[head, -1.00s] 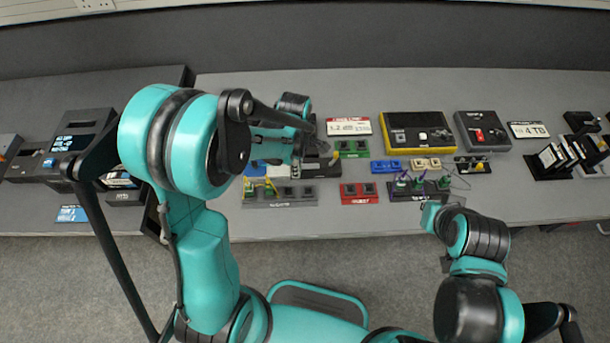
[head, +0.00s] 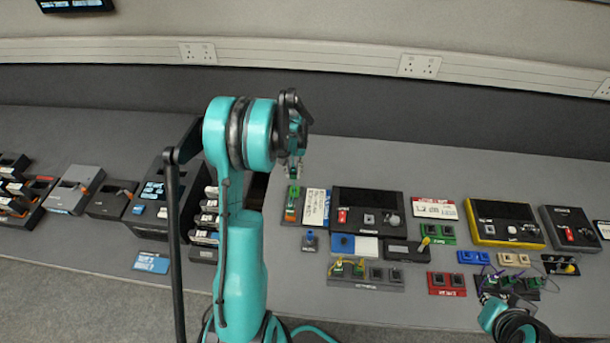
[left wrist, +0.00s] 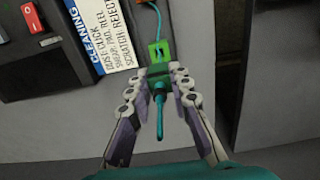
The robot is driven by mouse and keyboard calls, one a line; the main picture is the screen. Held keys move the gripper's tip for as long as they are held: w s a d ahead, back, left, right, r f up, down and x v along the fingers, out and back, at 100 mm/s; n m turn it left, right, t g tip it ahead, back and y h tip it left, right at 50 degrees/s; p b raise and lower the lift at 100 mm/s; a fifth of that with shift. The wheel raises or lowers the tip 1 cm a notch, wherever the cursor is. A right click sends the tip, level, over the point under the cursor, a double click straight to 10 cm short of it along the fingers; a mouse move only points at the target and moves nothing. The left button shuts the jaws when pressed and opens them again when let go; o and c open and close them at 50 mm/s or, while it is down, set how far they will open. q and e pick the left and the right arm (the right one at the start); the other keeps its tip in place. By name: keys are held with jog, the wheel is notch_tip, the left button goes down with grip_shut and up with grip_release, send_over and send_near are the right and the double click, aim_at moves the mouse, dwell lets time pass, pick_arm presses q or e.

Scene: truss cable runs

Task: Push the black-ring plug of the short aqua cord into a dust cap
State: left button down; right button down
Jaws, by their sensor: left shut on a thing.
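My left gripper (left wrist: 159,75) is shut on a dark teal plug (left wrist: 158,86), whose boot and aqua cord (left wrist: 159,122) trail back between the fingers. A bright green block (left wrist: 159,50) with two dark marks sits right in front of the fingertips, and another aqua cord stretch runs off beyond it. I cannot tell whether plug and block touch. In the head view my left gripper (head: 294,160) is above a narrow dark strip (head: 291,213) with green and orange parts. No ring colour or dust cap can be made out surely. The right arm's end (head: 492,310) shows at lower right, its fingers unclear.
A cleaning card (head: 315,207) and a dark device (head: 368,211) lie right of the strip. A small blue-grey block (head: 310,240) stands in front. A dark rack (head: 204,215) of cassettes is to the left. Grey desk is clear behind the strip.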

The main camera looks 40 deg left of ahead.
pick_arm(q)
jog(key=shift+f+b, duration=0.45)
jog(key=shift+f, duration=0.2)
jog(key=b, duration=0.3)
send_over(294, 192)
jog(key=shift+w+a+f, duration=0.1)
jog(key=shift+w+f, duration=0.1)
jog(key=shift+f, duration=0.95)
jog(key=shift+w+a+f, duration=0.1)
jog(key=shift+w+f, duration=0.1)
jog(key=shift+f, duration=0.95)
jog(key=shift+f+b, duration=0.8)
jog(key=shift+b, duration=0.4)
jog(key=c, duration=1.3)
grip_release()
jog(key=shift+r, duration=0.1)
jog(key=shift+r+p, duration=1.55)
jog(key=shift+r, duration=0.9)
